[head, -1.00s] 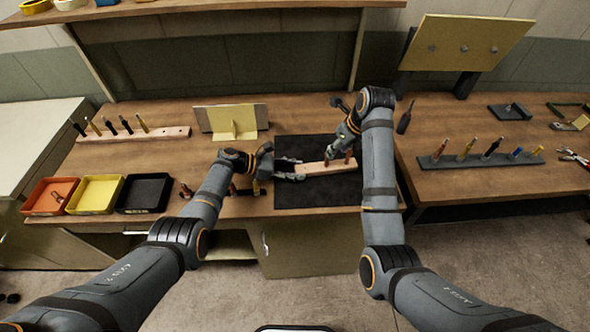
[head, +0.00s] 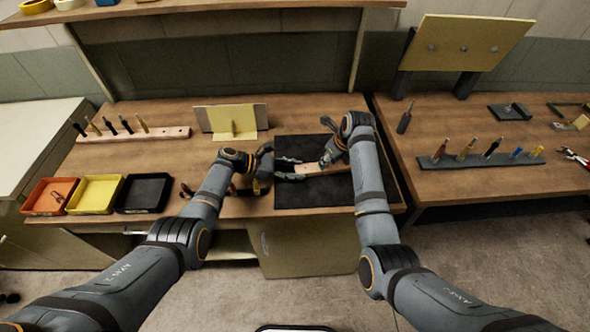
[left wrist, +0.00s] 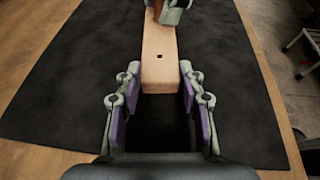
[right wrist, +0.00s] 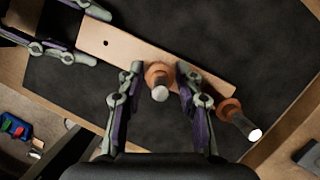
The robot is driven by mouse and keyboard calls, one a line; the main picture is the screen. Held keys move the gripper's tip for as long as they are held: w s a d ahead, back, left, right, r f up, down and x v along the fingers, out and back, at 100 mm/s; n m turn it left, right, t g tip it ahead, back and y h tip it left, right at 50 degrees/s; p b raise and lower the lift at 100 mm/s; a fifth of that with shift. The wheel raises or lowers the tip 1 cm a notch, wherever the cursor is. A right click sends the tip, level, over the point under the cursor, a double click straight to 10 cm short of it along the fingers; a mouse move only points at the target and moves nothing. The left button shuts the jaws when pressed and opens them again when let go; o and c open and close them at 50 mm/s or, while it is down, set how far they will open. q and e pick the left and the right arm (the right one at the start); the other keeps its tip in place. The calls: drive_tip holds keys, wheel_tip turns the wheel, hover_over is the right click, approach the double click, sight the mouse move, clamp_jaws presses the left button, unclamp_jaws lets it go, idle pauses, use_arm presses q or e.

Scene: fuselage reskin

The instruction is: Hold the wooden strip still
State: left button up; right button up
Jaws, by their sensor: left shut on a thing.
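The pale wooden strip (head: 318,168) lies over the black mat (head: 295,200). My left gripper (head: 292,169) is shut on its left end. My right gripper (head: 327,158) is over the strip's right part. In the right wrist view its fingers (right wrist: 158,78) stand apart on both sides of a copper-coloured peg (right wrist: 158,72) on the strip (right wrist: 128,50). A second copper peg (right wrist: 232,112) stands near the strip's far end.
Orange (head: 50,196), yellow (head: 96,194) and black (head: 144,193) trays stand at the left. A tool rack (head: 135,134) and a yellow-fronted stand (head: 232,122) are behind. A second bench with a dark tool rack (head: 480,158) is at the right, beyond a gap.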

clamp_jaws()
drive_tip(key=shift+r, duration=0.2)
drive_tip(key=shift+r, duration=0.7)
drive_tip(key=shift+r, duration=0.15)
drive_tip(key=shift+r, duration=1.5)
use_arm(q)
drive_tip(key=o, duration=1.3)
